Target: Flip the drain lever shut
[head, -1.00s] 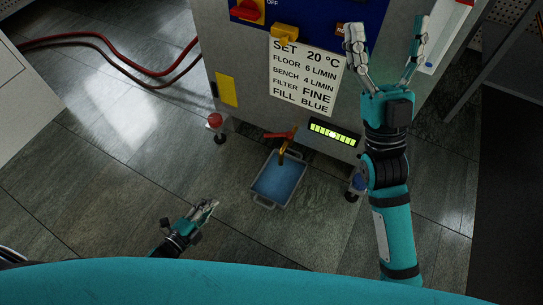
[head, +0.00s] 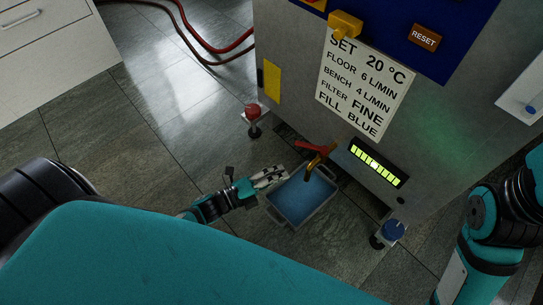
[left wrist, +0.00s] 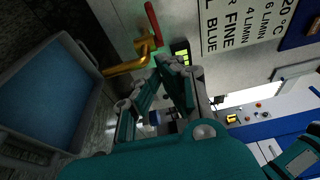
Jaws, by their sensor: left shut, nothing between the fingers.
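The red drain lever (head: 308,145) sits on top of a brass drain tap (head: 318,163) low on the machine's front. In the head view it sticks out to the left of the tap. In the left wrist view the red lever (left wrist: 153,24) and brass tap (left wrist: 128,67) show beyond my fingertips, near the top. My left gripper (head: 284,174) is shut and empty, over the tray's left edge, left of and a little below the lever, apart from it. Its fingers (left wrist: 173,64) also show in the left wrist view. My right arm shows at the right; its gripper is out of the head view.
A grey tray (head: 318,214) with blue liquid stands on the floor under the tap. A green lit gauge (head: 379,162) is right of the tap. A red-topped foot (head: 253,113) and a blue knob (head: 393,230) flank the machine's base.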

